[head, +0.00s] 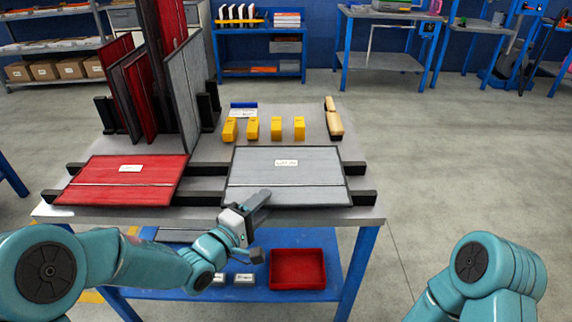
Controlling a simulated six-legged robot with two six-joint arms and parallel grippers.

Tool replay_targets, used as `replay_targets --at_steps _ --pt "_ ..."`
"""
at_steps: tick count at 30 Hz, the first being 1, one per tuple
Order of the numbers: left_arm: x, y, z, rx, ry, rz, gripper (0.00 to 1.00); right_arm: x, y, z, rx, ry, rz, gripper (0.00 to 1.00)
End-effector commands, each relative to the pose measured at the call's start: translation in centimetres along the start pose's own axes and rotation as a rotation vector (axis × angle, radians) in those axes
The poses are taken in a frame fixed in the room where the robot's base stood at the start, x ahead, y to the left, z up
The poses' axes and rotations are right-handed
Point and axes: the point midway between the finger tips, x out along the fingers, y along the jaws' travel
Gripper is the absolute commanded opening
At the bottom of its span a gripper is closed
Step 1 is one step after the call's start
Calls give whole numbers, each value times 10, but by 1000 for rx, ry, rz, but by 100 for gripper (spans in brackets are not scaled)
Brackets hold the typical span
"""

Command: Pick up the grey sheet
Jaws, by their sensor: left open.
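A grey sheet (310,187) with a dark rim and a white label lies flat on two dark rails on the table, right of a red sheet (120,170). My left gripper (262,228) is open at the front edge of the grey sheet, near its left corner. Its upper finger overlaps the sheet's front edge in the picture, and its lower finger hangs below the tabletop. I cannot tell whether it touches the sheet. Another grey sheet (185,98) stands upright in the rack. My right arm shows at the lower right, but its gripper is out of view.
Several upright red panels (130,90) stand at the back left of the table (210,150). Several yellow blocks (276,128) and a wooden-handled tool (334,122) lie behind the grey sheet. A red bin (298,268) sits on the blue lower shelf. The floor at right is clear.

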Motion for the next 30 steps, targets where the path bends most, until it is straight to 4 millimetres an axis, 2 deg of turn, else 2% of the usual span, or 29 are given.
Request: replay_targets --at_steps 2,3,6,16,20,23,26,30 --pt "0 0 1 0 -1 0 40 0 0 0 0 0 0 43" --pt "1 0 1 0 -1 0 27 0 0 0 0 0 0 43" --pt "0 0 1 0 -1 0 0 0 0 0 0 0 0 43" --pt "0 2 1 2 -1 3 0 0 0 0 0 0 0 43" --pt "0 11 1 3 -1 5 0 -3 -1 0 0 0 0 43" --pt "0 26 1 4 -1 6 0 -7 -3 0 0 0 0 43" --pt "0 50 1 5 0 9 0 -13 -5 0 0 0 0 43" --pt "0 97 1 7 0 10 0 -25 -9 0 0 0 0 43"
